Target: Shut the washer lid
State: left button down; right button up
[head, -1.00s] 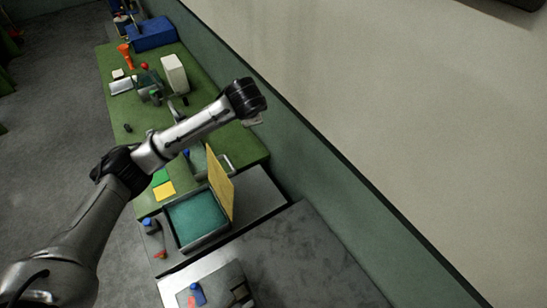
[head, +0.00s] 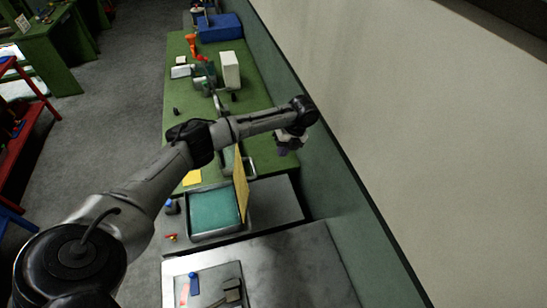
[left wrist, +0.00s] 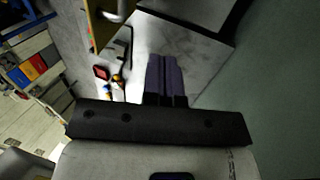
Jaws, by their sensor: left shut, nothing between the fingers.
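The washer (head: 189,229) is a low grey-rimmed box with a teal inside, on a grey bench in the head view. Its yellow lid (head: 241,185) stands open, nearly upright along the box's right side. In the left wrist view the yellow lid (left wrist: 99,28) shows at the top left, with a pale handle-like piece by it. My left gripper (head: 289,146) hangs beyond the lid, to its upper right, near the wall and apart from the lid. Its dark fingers (left wrist: 166,78) are closed together and empty in the wrist view. My right gripper is not in view.
A green bench (head: 200,120) beyond holds a white box (head: 230,70), a blue bin (head: 219,28) and small parts. A green and pale wall (head: 340,160) runs close along the right. A grey plate (head: 213,285) with small parts lies nearest. Red shelving (head: 30,95) stands at left.

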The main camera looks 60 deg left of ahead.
pick_arm(q)
jog(key=s+a+f+p, duration=0.2)
jog(key=s+f+p, duration=0.2)
jog(key=s+f, duration=0.3)
jog(key=shift+a+f, duration=0.15)
jog(key=shift+f, duration=0.55)
jog(key=shift+w, duration=0.1)
